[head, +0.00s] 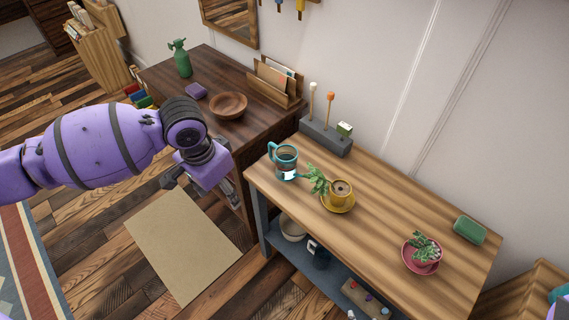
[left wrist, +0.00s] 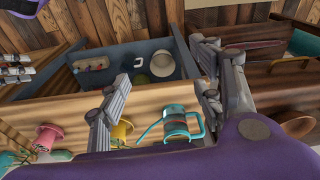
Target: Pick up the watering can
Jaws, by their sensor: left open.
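The watering can (head: 286,162) is teal with a grey-brown band and stands upright on the left end of the light wooden bench (head: 390,205). In the left wrist view the watering can (left wrist: 176,124) shows its thin spout and looped handle, near the lower middle between my fingers. My left gripper (head: 203,188) is left of the can in the head view, apart from it, beside the bench end. In the left wrist view my left gripper (left wrist: 165,68) has its two fingers spread with nothing held. My right gripper is out of sight.
A plant in a yellow pot (head: 340,192) stands just right of the can. A grey holder (head: 325,135) with tools is behind it. A pink-potted plant (head: 422,253) and green block (head: 469,230) are farther right. A dark desk (head: 258,122) with a wooden bowl (head: 228,105) adjoins at left.

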